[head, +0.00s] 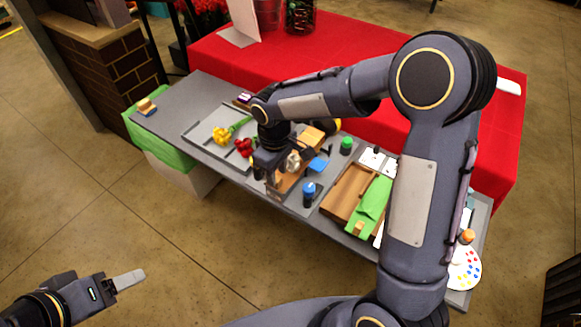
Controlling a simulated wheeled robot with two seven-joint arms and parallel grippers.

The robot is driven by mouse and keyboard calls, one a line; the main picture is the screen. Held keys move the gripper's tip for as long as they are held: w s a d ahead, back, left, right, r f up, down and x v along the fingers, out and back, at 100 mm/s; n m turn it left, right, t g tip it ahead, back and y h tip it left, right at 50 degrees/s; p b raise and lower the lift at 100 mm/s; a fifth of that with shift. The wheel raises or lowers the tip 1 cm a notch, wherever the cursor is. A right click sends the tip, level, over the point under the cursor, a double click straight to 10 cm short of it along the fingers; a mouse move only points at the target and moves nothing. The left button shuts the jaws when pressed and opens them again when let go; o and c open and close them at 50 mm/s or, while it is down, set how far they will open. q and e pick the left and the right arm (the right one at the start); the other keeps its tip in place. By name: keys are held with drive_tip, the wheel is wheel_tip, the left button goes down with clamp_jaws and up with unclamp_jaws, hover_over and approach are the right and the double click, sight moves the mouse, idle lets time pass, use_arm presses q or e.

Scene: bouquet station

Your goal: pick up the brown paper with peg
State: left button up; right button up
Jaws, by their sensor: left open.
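My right gripper (268,175) points down over the middle of the grey table, beside a tan-brown piece (289,181) that its hand partly covers. I cannot tell whether the jaws touch it, or whether this is the brown paper with the peg. Another tan piece (313,136) lies just behind. A green folded sheet (371,205) with a small tan peg-like piece (358,229) at its near end lies on a brown wooden tray (342,194), right of the gripper. My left gripper (118,283) is open and empty, low at the left, away from the table over the floor.
A grey tray (205,126) holds yellow and red flowers (243,147) left of my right gripper. A blue bottle (308,194) and a green-topped jar (346,145) stand close on its right. A paint palette (465,269) lies at the right end. A red-covered table (340,50) runs behind.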

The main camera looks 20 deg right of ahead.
drive_tip(key=shift+f, duration=1.25)
clamp_jaws()
drive_tip(key=shift+r, duration=0.15)
